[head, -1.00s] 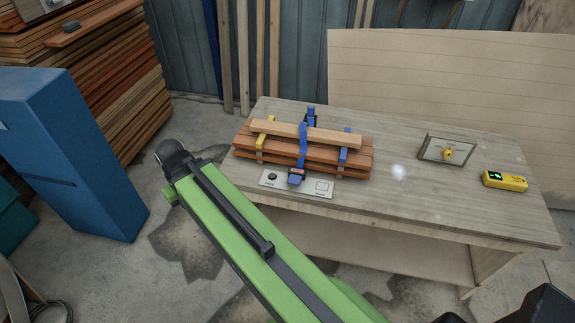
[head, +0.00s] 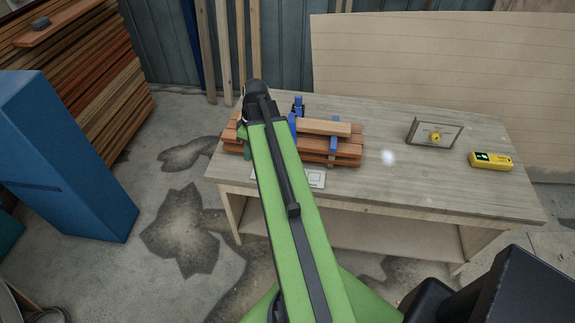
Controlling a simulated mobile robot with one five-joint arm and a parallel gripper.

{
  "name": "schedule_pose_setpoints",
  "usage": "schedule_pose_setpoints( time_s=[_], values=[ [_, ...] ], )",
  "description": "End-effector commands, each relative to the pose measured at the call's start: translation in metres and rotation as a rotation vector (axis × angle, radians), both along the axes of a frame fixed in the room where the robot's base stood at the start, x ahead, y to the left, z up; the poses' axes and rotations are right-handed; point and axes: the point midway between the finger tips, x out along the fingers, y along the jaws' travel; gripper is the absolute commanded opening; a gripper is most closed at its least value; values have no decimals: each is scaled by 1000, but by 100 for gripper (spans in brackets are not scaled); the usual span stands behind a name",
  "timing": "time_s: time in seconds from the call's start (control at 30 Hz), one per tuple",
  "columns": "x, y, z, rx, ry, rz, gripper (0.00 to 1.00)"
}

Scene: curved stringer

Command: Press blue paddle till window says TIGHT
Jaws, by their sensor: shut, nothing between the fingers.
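My arm reaches up across the middle of the head view, and its black far end covers the left part of the plank stack. My gripper's fingers are hidden behind the arm. The blue paddle and the middle of its strap are hidden behind my arm too. A blue strap fitting (head: 298,105) shows at the back of the stack. The brown planks (head: 335,150) lie stacked with a lighter batten (head: 323,127) on top.
The wooden bench (head: 420,190) has free room right of the stack. A framed plate with a yellow knob (head: 435,136) and a yellow device with a green display (head: 491,161) stand there. A blue cabinet (head: 60,160) and stacked timber (head: 85,80) are at left.

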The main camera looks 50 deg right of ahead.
Motion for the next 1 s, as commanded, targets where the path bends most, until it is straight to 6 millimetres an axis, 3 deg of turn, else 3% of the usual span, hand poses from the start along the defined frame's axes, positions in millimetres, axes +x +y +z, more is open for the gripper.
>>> schedule_pose_setpoints(
  time_s=[0.03, 0.1, 0.2, 0.3, 0.77, 1.0],
  values=[
    [-16, -42, 7, 13, -30, 24, 0],
    [-39, -82, 11, 26, -75, 78, 0],
    [-67, -123, 15, 30, -127, 137, 0],
    [-83, -144, 17, 27, -158, 173, 0],
    [-89, -149, 13, 26, -169, 189, 0],
    [-84, -142, -18, 26, -168, 189, 0]
  ],
)
